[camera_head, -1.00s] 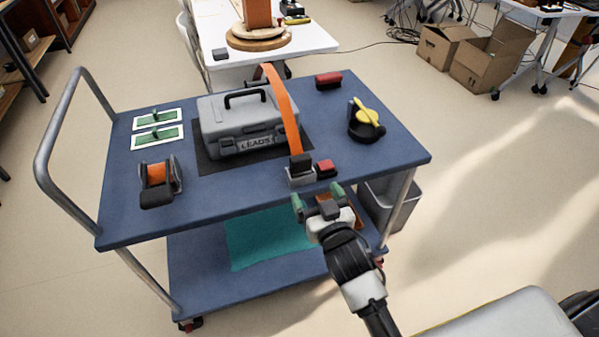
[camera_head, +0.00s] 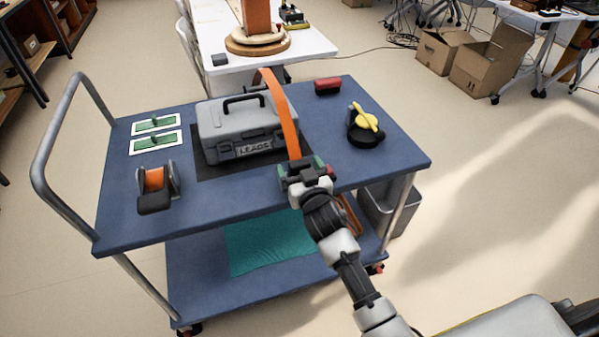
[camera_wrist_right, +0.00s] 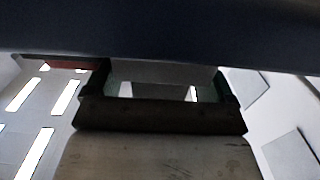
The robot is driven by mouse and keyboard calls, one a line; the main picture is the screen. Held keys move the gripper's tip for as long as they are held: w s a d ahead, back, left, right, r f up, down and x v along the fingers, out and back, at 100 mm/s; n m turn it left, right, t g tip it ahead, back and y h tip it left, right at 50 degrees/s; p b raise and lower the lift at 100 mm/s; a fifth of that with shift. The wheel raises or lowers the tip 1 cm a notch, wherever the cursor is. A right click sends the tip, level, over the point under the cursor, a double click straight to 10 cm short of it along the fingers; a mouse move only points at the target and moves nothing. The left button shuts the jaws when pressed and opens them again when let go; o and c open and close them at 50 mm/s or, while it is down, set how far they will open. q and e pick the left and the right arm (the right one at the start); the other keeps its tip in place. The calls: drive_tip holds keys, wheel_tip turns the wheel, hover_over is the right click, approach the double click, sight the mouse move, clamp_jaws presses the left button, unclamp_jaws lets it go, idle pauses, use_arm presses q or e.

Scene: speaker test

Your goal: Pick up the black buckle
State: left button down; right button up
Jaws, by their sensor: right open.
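The black buckle (camera_head: 298,166) is at the lower end of an orange strap (camera_head: 287,122) that arches over the grey toolbox (camera_head: 236,133). It is mostly hidden by my right gripper (camera_head: 301,166) in the head view. My left gripper is not in view.
A blue cart top (camera_head: 230,192) carries a spool with an orange band (camera_head: 155,181), green cards (camera_head: 155,142), a red block (camera_head: 328,86) and a black-and-yellow dispenser (camera_head: 364,128). A white table (camera_head: 215,30) stands behind. The cart top's right front is clear.

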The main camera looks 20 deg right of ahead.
drive_tip(key=c, duration=1)
drive_tip(key=shift+c, duration=0.2)
drive_tip(key=shift+r, duration=0.45)
drive_tip(key=r, duration=0.2)
drive_tip(key=r+p, duration=0.1)
drive_tip(key=r, duration=0.1)
drive_tip(key=shift+d, duration=0.2)
drive_tip(key=w+d+r, duration=0.5)
drive_tip(key=d+r, duration=0.1)
drive_tip(key=d, duration=0.4)
drive_tip(key=y+p, duration=0.1)
drive_tip(key=p, duration=0.3)
hover_over(301, 162)
drive_tip(key=s+d, duration=0.3)
drive_tip(key=s, duration=0.3)
wheel_tip(301, 162, down, 2)
drive_tip(key=s+r+p, duration=0.2)
drive_tip(key=s, duration=0.6)
drive_tip(key=s+a+r+h+p, duration=0.1)
drive_tip(key=s+r+p, duration=0.1)
drive_tip(key=s, duration=0.5)
drive_tip(key=shift+s+a+r+h+p, duration=0.25)
drive_tip(key=shift+s+r+h+p, duration=0.05)
drive_tip(key=shift+s+r, duration=0.1)
